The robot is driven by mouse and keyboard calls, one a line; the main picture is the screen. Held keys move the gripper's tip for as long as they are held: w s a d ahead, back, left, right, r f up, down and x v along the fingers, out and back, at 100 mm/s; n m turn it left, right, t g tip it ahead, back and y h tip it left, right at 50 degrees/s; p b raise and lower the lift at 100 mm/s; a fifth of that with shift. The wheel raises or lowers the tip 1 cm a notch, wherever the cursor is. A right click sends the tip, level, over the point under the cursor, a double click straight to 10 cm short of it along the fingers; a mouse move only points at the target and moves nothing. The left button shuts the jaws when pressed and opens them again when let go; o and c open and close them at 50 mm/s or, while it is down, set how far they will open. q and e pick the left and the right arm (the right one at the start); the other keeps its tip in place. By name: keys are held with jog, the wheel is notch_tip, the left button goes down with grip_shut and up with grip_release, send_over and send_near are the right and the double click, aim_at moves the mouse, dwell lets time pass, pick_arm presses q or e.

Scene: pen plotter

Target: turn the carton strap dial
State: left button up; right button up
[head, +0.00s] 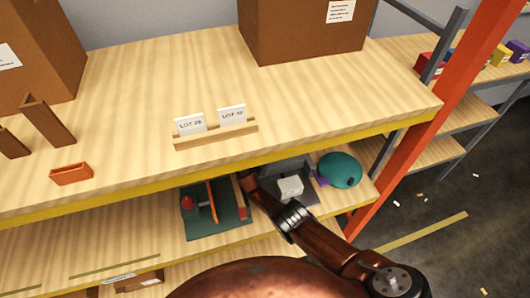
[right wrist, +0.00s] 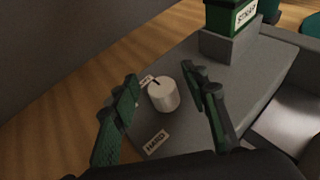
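The dial (right wrist: 163,95) is a short white cylinder with a dark pointer mark on its top, on a grey plate (right wrist: 190,65) in the right wrist view. A label reading HARD (right wrist: 156,141) lies on its near side, and a second small label (right wrist: 146,81), unreadable, is on its far left. My right gripper (right wrist: 160,80) is open, with one green finger on each side of the dial and visible gaps between. Whether the fingertips are down at the dial's height is hard to tell. In the head view my right arm reaches under the upper shelf. My left gripper is not in view.
A green labelled block (right wrist: 232,15) stands on a grey base behind the dial. In the head view, the upper shelf's yellow edge (head: 300,148) overhangs the lower shelf. A teal rounded object (head: 340,170) and a dark green tray (head: 218,226) with a red-topped item are nearby.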

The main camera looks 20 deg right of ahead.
dwell(0.3)
jog(key=shift+a+r, duration=0.1)
jog(key=shift+r, duration=0.3)
notch_tip(320, 180, up, 9)
jog(key=shift+r, duration=0.1)
dwell(0.7)
